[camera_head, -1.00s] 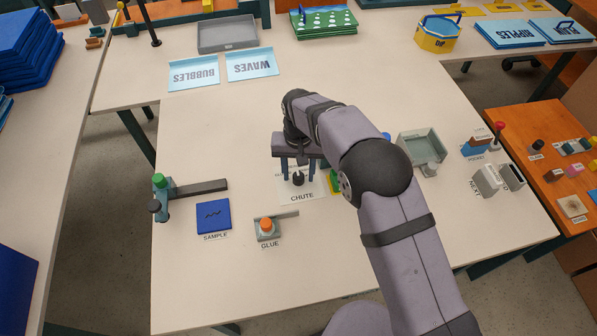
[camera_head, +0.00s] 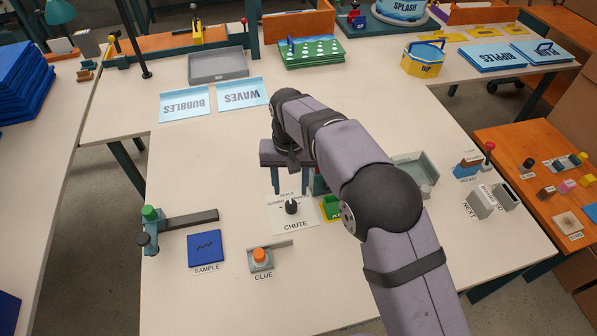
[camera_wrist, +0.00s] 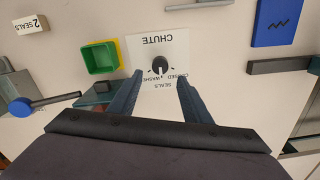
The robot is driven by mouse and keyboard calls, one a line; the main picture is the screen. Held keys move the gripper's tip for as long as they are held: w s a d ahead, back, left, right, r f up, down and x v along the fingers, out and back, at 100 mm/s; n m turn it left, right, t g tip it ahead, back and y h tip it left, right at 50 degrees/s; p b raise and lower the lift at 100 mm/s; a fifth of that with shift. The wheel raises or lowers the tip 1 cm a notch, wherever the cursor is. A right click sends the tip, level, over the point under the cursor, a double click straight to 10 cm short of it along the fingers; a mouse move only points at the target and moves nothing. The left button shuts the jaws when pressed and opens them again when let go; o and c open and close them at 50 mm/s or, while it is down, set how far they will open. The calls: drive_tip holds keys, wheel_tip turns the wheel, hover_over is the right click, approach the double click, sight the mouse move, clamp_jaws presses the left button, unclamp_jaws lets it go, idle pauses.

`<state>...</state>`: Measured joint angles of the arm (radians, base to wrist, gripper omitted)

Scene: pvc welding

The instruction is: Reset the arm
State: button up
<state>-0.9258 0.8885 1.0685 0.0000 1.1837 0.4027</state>
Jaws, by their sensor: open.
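My gripper (camera_head: 277,180) hangs over the middle of the table, just behind the chute card (camera_head: 294,213) with its black knob (camera_head: 291,207). Its two fingers are apart with nothing between them. In the wrist view, my gripper (camera_wrist: 155,85) shows its spread fingers on either side of the card's lower part, and the black knob (camera_wrist: 160,66) stands beyond the fingertips. My arm reaches in from the lower right and hides part of the table behind it.
A green and yellow bin (camera_wrist: 101,57) is beside the card. The blue sample block (camera_head: 204,249), the glue holder (camera_head: 261,260) and a green-topped clamp (camera_head: 150,215) stand to the left. A grey tray (camera_head: 415,168) is right of my arm.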

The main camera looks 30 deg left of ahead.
drive_tip(key=w+d+r+m+p, duration=0.1)
drive_tip(key=w+d+r, duration=0.15)
drive_tip(key=d, duration=0.95)
drive_tip(key=w+d+r+m+p, duration=0.15)
drive_tip(key=d+r, duration=0.25)
drive_tip(key=d, duration=0.8)
drive_tip(key=s+d+m+p, duration=0.1)
drive_tip(key=s+d, duration=0.6)
drive_tip(key=d, duration=0.3)
drive_tip(key=s+d+m+p, duration=0.1)
drive_tip(key=s+d+m, duration=0.1)
drive_tip(key=s+d, duration=0.6)
drive_tip(key=shift+d+f, duration=0.25)
drive_tip(key=shift+d, duration=0.65)
